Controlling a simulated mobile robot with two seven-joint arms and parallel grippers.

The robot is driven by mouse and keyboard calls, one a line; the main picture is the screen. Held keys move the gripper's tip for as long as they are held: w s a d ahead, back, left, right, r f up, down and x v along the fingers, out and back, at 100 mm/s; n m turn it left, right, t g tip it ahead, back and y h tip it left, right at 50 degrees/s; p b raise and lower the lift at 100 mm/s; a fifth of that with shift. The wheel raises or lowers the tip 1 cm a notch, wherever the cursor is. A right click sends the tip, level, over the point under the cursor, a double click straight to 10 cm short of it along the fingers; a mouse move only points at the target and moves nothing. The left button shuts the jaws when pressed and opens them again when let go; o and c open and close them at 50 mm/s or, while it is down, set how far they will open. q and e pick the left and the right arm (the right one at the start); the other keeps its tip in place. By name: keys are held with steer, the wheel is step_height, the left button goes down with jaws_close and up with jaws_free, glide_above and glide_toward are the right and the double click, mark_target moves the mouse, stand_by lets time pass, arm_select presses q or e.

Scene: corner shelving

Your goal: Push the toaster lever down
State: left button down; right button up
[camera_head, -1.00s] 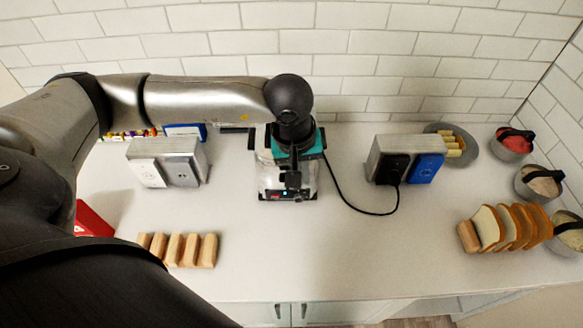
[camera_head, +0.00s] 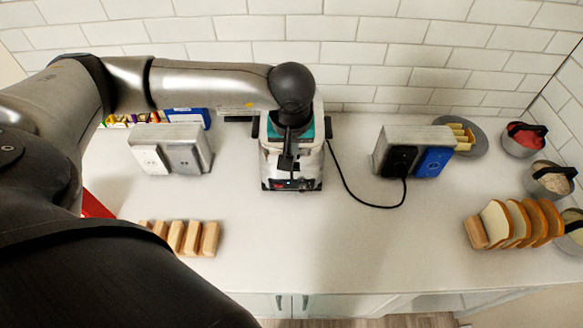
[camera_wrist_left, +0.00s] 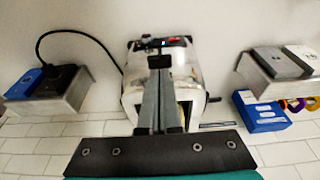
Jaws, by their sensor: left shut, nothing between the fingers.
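The silvery toaster (camera_head: 310,165) stands against the back wall in the middle of the counter, with dark controls on its front. My left gripper (camera_head: 287,164) reaches over it from behind and points down at its front side. In the left wrist view, its two fingers (camera_wrist_left: 159,64) are together and empty, in front of the toaster (camera_wrist_left: 132,97) and close to its control panel (camera_wrist_left: 175,41). I cannot tell whether they touch it. The lever is not clearly made out; the fingers may cover it. My right gripper is not in view.
Outlet boxes stand left (camera_head: 184,141) and right (camera_head: 420,140) of the toaster. A black cord (camera_head: 352,192) runs to the right one. Wooden blocks (camera_head: 192,238) lie front left, bread slices (camera_head: 520,221) at right. The counter in front of the toaster is clear.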

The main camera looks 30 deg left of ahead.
arm_select(q)
steer(key=shift+b+x, duration=0.85)
steer(key=shift+x, duration=1)
steer(key=s+f+b, duration=0.1)
steer(key=d+f+b, duration=0.1)
steer(key=f+b, duration=0.1)
steer(key=s+f+b, duration=0.1)
steer(key=shift+s+d+f+b, duration=0.25)
steer(key=shift+s+f+b, duration=0.1)
steer(key=shift+f+b, duration=0.05)
steer(key=v, duration=1.5)
steer(key=shift+r+b, duration=0.15)
steer(key=shift+b, duration=0.25)
steer(key=shift+d, duration=0.1)
